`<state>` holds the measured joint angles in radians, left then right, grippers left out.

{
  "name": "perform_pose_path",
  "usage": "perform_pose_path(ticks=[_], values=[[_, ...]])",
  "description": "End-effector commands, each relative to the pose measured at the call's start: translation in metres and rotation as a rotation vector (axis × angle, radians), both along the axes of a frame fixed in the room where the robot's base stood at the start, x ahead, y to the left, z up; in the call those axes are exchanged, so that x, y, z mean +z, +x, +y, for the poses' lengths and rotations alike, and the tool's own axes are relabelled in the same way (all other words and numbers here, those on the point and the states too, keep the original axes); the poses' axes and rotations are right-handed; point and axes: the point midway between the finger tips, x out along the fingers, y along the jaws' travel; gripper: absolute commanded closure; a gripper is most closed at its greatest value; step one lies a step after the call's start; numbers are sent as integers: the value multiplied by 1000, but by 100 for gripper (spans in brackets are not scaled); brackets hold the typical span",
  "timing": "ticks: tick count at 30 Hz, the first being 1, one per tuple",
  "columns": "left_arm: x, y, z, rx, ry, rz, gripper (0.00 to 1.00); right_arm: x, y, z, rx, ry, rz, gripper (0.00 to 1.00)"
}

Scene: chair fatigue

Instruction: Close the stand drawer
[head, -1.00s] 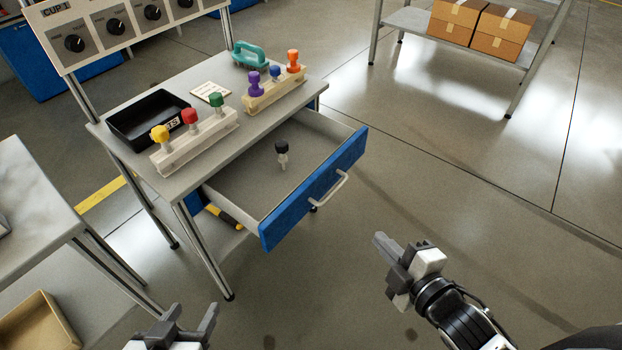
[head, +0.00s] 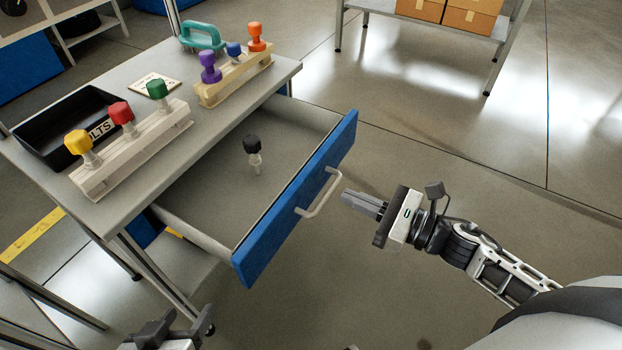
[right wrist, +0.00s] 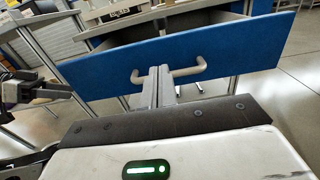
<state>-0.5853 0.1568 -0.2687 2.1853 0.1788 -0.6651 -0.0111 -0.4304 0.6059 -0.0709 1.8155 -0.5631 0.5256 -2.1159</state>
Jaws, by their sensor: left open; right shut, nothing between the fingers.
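The stand drawer (head: 207,207) is pulled out, with a blue front (head: 296,207) and a grey bar handle (head: 321,197). A black-capped tool (head: 254,152) stands inside it. My right gripper (head: 347,199) is shut and empty, its fingertips pointing at the drawer front close to the handle. In the right wrist view, its fingers (right wrist: 161,80) show between the handle's two ends, in front of the blue front (right wrist: 225,45); contact cannot be told. My left gripper (head: 190,325) is open at the bottom edge, below the drawer and away from it, partly cut off.
The stand's top (head: 125,195) holds racks with coloured knobs, a black bin (head: 50,125), a small card (head: 154,85) and a teal handle (head: 202,36). Cardboard boxes (head: 470,15) lie on a shelf at the back right.

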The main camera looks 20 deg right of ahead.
Motion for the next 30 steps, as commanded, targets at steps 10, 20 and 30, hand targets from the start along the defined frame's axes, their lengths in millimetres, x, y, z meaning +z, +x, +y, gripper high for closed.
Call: perform_pose_path(ticks=[10,20,30], values=[[-3,0,-1,-3,0,5,47,1,56,43,0,2,-1,100],[-4,0,-1,-3,0,7,47,0,73,56,-2,3,3,100],[-4,0,-1,-3,0,8,47,0,73,56,-3,3,3,100]])
